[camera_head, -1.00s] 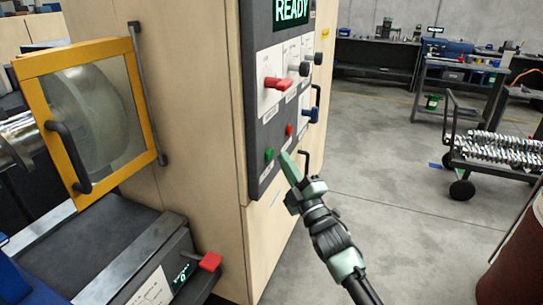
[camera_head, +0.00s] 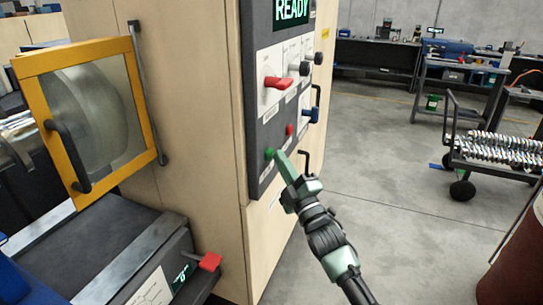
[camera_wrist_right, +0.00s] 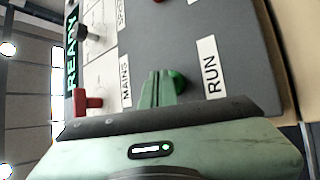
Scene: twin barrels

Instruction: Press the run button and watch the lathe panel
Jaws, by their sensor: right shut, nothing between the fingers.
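The green run button (camera_head: 269,153) sits low on the dark lathe panel (camera_head: 262,135). In the right wrist view the green button (camera_wrist_right: 177,81) is beside my fingertips, next to a label reading RUN (camera_wrist_right: 210,66). The panel's display (camera_head: 291,11) reads READY in green. My right gripper (camera_head: 279,156) is shut and empty, its tips at or very near the button; I cannot tell whether they touch it. A red lever (camera_head: 278,83) and a small red button (camera_head: 289,130) are above. My left gripper is not in view.
A yellow-framed guard door (camera_head: 68,125) with a dark handle is at left. A cart (camera_head: 500,150) with metal parts stands at right. Open floor (camera_head: 390,180) lies between.

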